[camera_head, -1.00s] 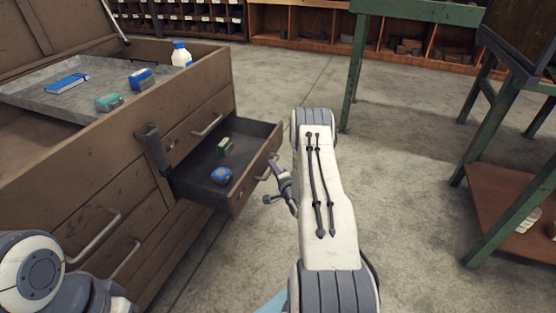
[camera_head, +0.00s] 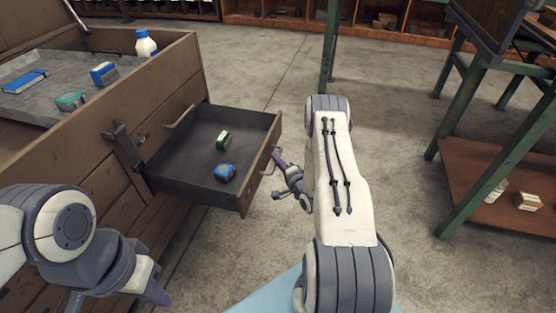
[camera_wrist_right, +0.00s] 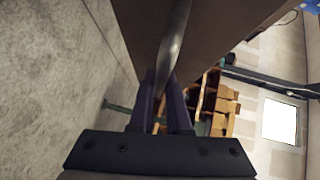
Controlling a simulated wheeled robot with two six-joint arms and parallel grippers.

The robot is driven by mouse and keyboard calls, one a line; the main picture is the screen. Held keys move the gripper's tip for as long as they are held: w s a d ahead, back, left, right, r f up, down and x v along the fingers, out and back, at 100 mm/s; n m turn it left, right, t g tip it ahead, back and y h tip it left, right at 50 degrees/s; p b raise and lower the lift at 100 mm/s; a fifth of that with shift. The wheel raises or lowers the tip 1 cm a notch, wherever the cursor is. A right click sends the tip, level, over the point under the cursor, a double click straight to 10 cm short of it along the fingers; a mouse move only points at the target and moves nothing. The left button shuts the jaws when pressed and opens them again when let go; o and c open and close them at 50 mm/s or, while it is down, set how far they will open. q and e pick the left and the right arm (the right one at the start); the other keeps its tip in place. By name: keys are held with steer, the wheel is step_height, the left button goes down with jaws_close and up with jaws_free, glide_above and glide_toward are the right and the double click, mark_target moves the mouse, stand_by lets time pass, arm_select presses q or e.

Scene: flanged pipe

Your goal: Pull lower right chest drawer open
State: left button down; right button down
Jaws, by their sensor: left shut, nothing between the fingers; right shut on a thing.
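The lower right chest drawer (camera_head: 190,172) is pulled well out of the wooden chest (camera_head: 75,150). A green item (camera_head: 223,140) and a blue item (camera_head: 225,172) lie on its dark floor. My right gripper (camera_head: 276,160) is at the drawer's front, shut on the drawer handle (camera_head: 268,158). In the right wrist view the metal handle (camera_wrist_right: 174,45) runs between the two fingers (camera_wrist_right: 165,105), with the drawer front beside it. My left gripper (camera_head: 160,296) is shut and empty, in front of the chest at the lower left, apart from it.
The chest's open top holds a grey tray (camera_head: 60,122) with several small items and a white bottle (camera_head: 145,43). A green-legged table (camera_head: 470,180) stands at the right. The floor between is clear.

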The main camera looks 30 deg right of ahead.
steer(key=c, duration=0.9)
jaws_free()
steer(key=shift+s, duration=0.1)
steer(key=s+p, duration=0.1)
steer(key=s, duration=0.2)
steer(key=s+r+p, duration=0.1)
steer(key=s, duration=0.3)
steer(key=s+p, duration=0.1)
steer(key=s, duration=0.2)
steer(key=shift+s+a+r, duration=0.15)
steer(key=shift+a+r, duration=0.05)
steer(key=shift+a, duration=0.2)
